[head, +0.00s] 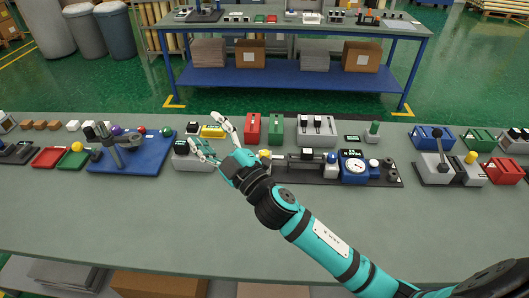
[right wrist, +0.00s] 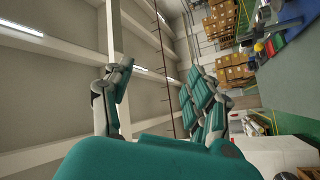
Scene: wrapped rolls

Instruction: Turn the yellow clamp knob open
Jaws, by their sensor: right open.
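A small yellow knob (head: 264,154) shows at the left end of a dark fixture (head: 300,168) on the bench, just right of my right gripper. Another yellow knob (head: 471,157) stands on a grey block at the right; I cannot tell for certain which one is the clamp knob. My right gripper (head: 205,132) is open and empty, its fingers pointing up and left over the bench near a yellow block (head: 212,131). In the right wrist view its spread fingers (right wrist: 155,80) hold nothing, and no yellow knob can be made out there. My left gripper is out of view.
The fixture also carries a blue gauge box (head: 354,166). Red (head: 253,127) and green (head: 276,128) blocks stand behind it. A blue board (head: 130,160) with a grey stand is at left. The front of the bench (head: 130,215) is clear.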

